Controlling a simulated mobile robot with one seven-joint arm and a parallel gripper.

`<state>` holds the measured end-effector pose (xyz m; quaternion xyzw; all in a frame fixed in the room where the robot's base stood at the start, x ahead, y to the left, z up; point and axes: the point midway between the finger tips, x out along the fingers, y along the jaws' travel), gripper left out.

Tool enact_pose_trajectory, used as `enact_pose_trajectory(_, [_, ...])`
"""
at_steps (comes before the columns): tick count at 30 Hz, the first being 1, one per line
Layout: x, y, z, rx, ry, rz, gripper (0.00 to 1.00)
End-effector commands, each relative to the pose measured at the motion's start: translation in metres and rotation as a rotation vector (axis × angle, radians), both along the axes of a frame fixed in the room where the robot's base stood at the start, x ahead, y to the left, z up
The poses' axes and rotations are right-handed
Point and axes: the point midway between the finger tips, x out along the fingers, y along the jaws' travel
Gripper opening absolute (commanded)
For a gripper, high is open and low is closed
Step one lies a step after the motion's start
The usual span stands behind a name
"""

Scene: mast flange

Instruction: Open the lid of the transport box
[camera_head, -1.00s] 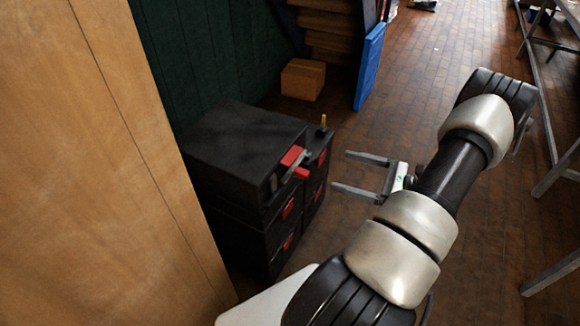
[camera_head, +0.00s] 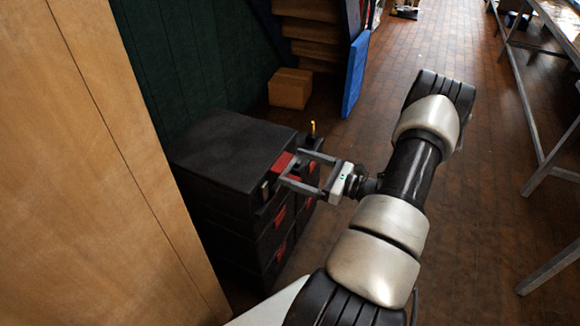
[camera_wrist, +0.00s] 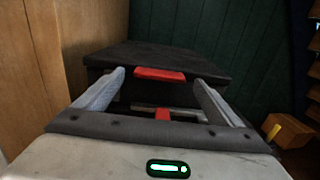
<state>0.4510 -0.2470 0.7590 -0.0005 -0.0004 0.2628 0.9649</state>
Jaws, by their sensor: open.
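The transport box (camera_head: 230,147) is black and tops a dark stack beside the wooden panel. Its lid (camera_wrist: 165,56) looks shut. A red latch (camera_head: 283,162) sits on its right-hand front side. In the wrist view the red latch (camera_wrist: 160,74) lies at the lid's front edge, and a smaller red part shows below it. My gripper (camera_head: 291,167) is open, its fingertips close to the latch. In the wrist view my gripper (camera_wrist: 159,78) has one finger on either side of the latch. I cannot tell whether the fingers touch it.
A wooden panel (camera_head: 105,150) stands close on the left. A dark green wall (camera_head: 190,55) is behind the box. A cardboard box (camera_head: 290,88) and a blue board (camera_head: 355,75) stand behind. The brick floor to the right is clear up to a metal frame (camera_head: 535,120).

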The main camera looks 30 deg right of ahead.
Motion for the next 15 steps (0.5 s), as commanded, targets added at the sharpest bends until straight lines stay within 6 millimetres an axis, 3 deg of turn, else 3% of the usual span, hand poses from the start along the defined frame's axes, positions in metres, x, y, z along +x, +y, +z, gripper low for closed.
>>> enact_pose_trajectory(6, [0.020,0.012,0.000,-0.001,0.000,0.001,0.89])
enact_pose_trajectory(15, [0.024,0.014,0.000,-0.001,0.001,0.000,0.89])
